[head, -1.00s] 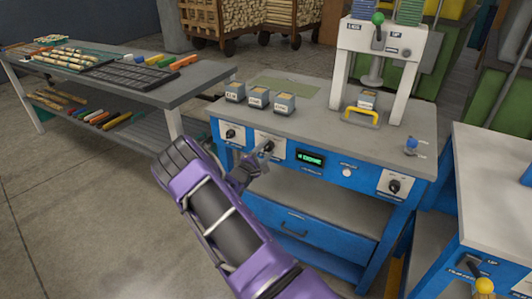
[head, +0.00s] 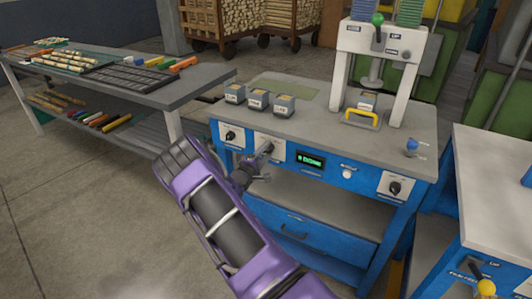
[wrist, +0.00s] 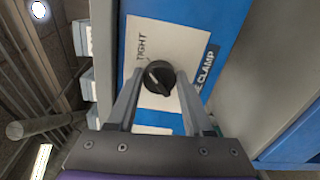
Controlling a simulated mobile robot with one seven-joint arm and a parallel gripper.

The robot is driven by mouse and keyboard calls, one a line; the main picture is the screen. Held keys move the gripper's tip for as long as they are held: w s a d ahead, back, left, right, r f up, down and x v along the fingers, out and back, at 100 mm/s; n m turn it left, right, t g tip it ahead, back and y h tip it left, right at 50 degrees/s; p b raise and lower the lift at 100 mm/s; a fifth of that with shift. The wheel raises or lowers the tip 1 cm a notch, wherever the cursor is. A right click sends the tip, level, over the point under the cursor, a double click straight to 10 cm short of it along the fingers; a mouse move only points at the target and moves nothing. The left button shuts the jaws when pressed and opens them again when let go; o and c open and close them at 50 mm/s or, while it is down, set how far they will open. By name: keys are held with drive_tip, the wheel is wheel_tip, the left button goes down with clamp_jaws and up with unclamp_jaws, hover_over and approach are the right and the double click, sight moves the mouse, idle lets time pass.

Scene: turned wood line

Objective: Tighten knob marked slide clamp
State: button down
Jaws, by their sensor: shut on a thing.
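The slide clamp knob (wrist: 158,77) is black and round, with a raised ridge lying diagonally across it. It sits on a white plate (wrist: 178,38) printed TIGHT, on a blue panel. A label ending in "E CLAMP" (wrist: 205,70) is partly hidden by a finger. My gripper (wrist: 158,82) is shut on the knob, one finger on each side in the wrist view. In the head view my gripper (head: 264,152) reaches the white plate on the bench front and mostly hides this knob.
The blue bench (head: 330,170) carries another knob at left (head: 230,135), a green display (head: 310,160), a white button (head: 347,174) and a knob at right (head: 395,188). Several small boxes and a white press (head: 345,65) stand on top. A grey table (head: 190,90) is at left.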

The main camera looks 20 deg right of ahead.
drive_tip(key=shift+c, duration=1.5)
unclamp_jaws()
drive_tip(key=shift+a, duration=0.1)
drive_tip(key=p+v, duration=0.1)
drive_tip(key=v, duration=1.6)
drive_tip(key=shift+s+p, duration=0.2)
drive_tip(key=shift+p, duration=0.1)
drive_tip(key=shift+a, duration=0.1)
